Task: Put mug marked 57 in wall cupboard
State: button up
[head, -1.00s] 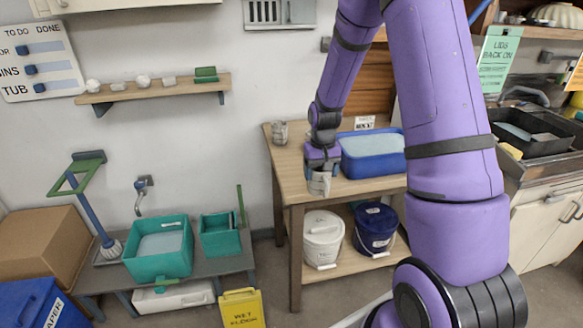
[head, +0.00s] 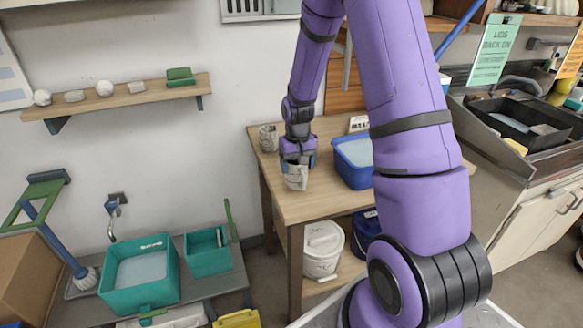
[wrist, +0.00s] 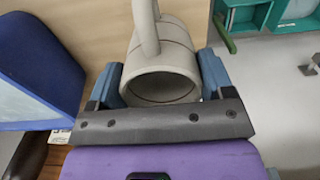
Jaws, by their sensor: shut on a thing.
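My gripper (head: 297,165) is shut on a grey-beige mug (head: 296,180), seen above the wooden table. In the wrist view the mug (wrist: 160,60) sits between the two blue fingers (wrist: 160,85), with its open mouth toward the camera and its handle at the top. No number can be read on it. A second mug-like grey vessel (head: 268,138) stands at the table's back left corner. The wall cupboard is not clearly identifiable; only the lower part of a grey slatted unit (head: 258,8) shows at the top edge.
The wooden table (head: 330,195) bears a blue tub (head: 354,165) right of my gripper. A white bucket (head: 322,248) and a dark blue bucket (head: 366,230) stand on its lower shelf. A wall shelf (head: 125,97) holds small items. Teal tubs (head: 140,285) stand lower left.

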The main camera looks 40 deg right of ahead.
jog(key=shift+f, duration=1.45)
jog(key=shift+f, duration=0.15)
jog(key=o, duration=1.1)
notch_tip(320, 180, up, 12)
notch_tip(320, 180, up, 10)
jog(key=t, duration=0.1)
send_over(297, 172)
jog(key=s+a, duration=0.2)
jog(key=a, duration=0.1)
jog(key=s+a+r+n+t, duration=0.1)
jog(key=s+a+r, duration=0.1)
jog(key=s+r, duration=0.2)
jog(key=s+a+r+n+t, duration=0.1)
jog(key=s+r, duration=0.4)
jog(key=s, duration=0.5)
jog(key=s+a+r+n+t, duration=0.1)
jog(key=s+a+r+t, duration=0.1)
jog(key=s+a+r, duration=0.2)
jog(key=s+a, duration=0.1)
jog(key=s, duration=0.2)
jog(key=shift+s+r, duration=0.15)
jog(key=shift+s, duration=0.1)
jog(key=shift+a, duration=0.1)
